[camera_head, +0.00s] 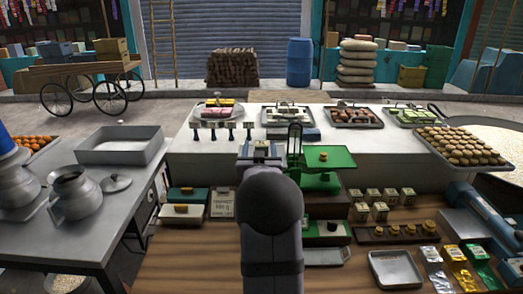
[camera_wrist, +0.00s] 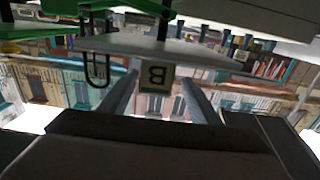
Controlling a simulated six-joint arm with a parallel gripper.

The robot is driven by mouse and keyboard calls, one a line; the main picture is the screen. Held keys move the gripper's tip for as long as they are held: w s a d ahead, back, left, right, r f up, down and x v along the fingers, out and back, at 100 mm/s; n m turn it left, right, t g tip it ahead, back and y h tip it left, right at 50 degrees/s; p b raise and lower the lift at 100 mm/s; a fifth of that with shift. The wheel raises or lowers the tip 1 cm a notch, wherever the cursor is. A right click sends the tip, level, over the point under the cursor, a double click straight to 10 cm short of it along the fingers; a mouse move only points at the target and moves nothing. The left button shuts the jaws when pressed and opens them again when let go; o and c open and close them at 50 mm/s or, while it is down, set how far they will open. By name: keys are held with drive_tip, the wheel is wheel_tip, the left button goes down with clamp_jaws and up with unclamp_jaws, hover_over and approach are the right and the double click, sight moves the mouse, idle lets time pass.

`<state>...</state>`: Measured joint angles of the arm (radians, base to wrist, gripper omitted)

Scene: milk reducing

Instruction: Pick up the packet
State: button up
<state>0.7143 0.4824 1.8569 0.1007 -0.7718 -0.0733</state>
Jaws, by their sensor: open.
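Shiny silver (camera_head: 434,270), gold (camera_head: 458,265) and green (camera_head: 482,263) packets lie at the front right of the wooden table. Which one the task means cannot be told. My gripper (camera_head: 261,150) is far to their left, over the front of the white counter by the green scale. The wrist view is upside down. There my gripper (camera_wrist: 157,98) is open, with its two grey fingers apart. My arm hides part of the table.
The green balance scale (camera_head: 318,160) stands just right of my gripper. Small cream boxes (camera_head: 378,205), a weight rack (camera_head: 398,233) and a metal tray (camera_head: 395,269) lie on the right. A biscuit tray (camera_head: 460,145) is at the counter's right. The counter's middle left is clear.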

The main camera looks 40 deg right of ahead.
sight(262, 141)
drive_tip(key=p+x, duration=0.1)
drive_tip(key=x, duration=0.1)
drive_tip(key=p+x, duration=0.2)
drive_tip(key=shift+s+d, duration=0.2)
drive_tip(key=shift+s, duration=0.05)
drive_tip(key=shift+w+d+f+p, duration=0.1)
drive_tip(key=shift+w+d+p, duration=0.35)
drive_tip(key=shift+w+p, duration=0.05)
drive_tip(key=shift+c, duration=0.6)
drive_tip(key=c, duration=1.2)
drive_tip(key=shift+o, duration=0.2)
wheel_tip(262, 141, up, 10)
drive_tip(key=b, duration=0.4)
